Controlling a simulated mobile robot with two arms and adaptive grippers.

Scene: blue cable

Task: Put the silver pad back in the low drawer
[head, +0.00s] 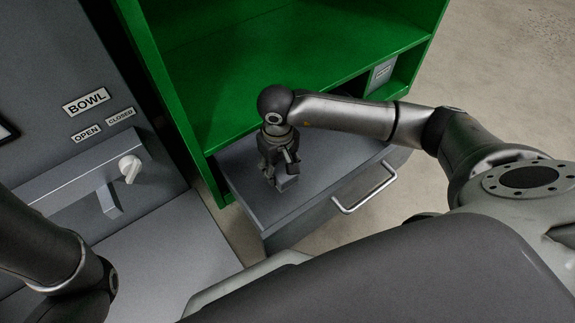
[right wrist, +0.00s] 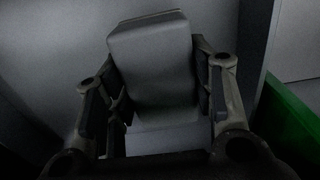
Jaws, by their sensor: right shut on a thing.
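The low drawer (head: 335,165) is pulled out of the green cabinet, its handle on the front face. My right gripper (head: 282,178) points down over the drawer. It is shut on the silver pad, a grey block with rounded edges that shows between both fingers in the right wrist view (right wrist: 155,62). In the head view the pad (head: 288,184) is small and mostly hidden by the fingers. I cannot tell whether it touches the drawer's floor. My left arm shows at the lower left, but its gripper is out of view.
The green cabinet (head: 300,40) stands behind the drawer, with a small labelled grey box (head: 381,74) in its right compartment. A grey panel labelled BOWL (head: 86,101) with a white knob (head: 130,168) stands at the left. Bare floor lies to the right.

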